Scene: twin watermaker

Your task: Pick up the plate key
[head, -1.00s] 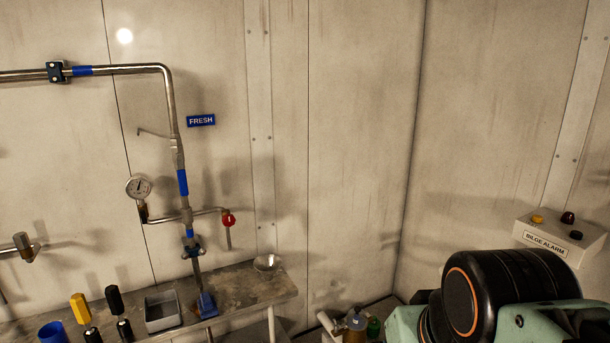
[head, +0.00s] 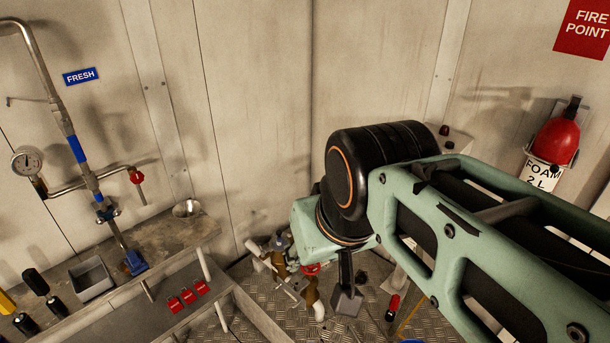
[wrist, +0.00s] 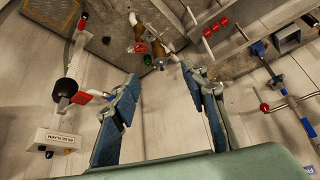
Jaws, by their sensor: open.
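My gripper (wrist: 160,78) shows in the wrist view with its two blue-grey fingers spread apart and nothing between them. In the head view its fingers are hidden behind my green arm. I cannot make out which thing is the plate key. Handled items stand on the bench at the left of the head view: a black one (head: 35,282) and a yellow one (head: 6,302). Three red tags (head: 188,296) lie in the grey tray-like shelf; they also show at the top of the wrist view (wrist: 214,27). The gripper is well apart from all of these.
Brass valves and pipes (head: 283,257) stand low by the corner. A steel bench (head: 165,235) with an open grey box (head: 91,278) runs along the left wall. A red extinguisher (head: 556,141) hangs at right. The bilge alarm box (wrist: 58,141) shows in the wrist view.

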